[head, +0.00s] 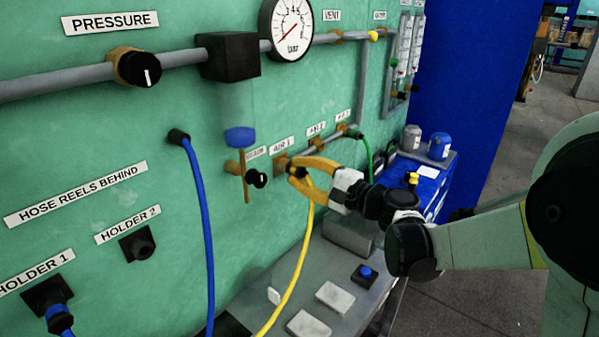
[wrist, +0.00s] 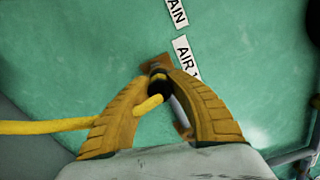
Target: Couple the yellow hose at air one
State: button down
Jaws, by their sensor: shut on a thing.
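The yellow hose (head: 297,267) rises from the bench to the AIR 1 outlet (head: 281,163) on the green panel. My gripper (head: 291,172) is at that outlet, its two yellow fingers shut on the hose's dark end fitting. In the wrist view my gripper (wrist: 160,92) holds the fitting in front of the brass AIR 1 outlet (wrist: 155,66), under the AIR 1 label. The yellow hose (wrist: 60,127) runs off to the left there. The fitting appears to be at or against the outlet; whether it is seated I cannot tell.
A drain valve (head: 257,179) with a black knob sits just left of AIR 1. A green hose (head: 364,152) hangs from an outlet to the right. A blue hose (head: 201,220) hangs at left. HOLDER 2 (head: 137,243) is empty. A bench with plates lies below.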

jog(key=shift+w+a, duration=0.1)
jog(key=c, duration=1.2)
grip_release()
jog(key=v, duration=1.2)
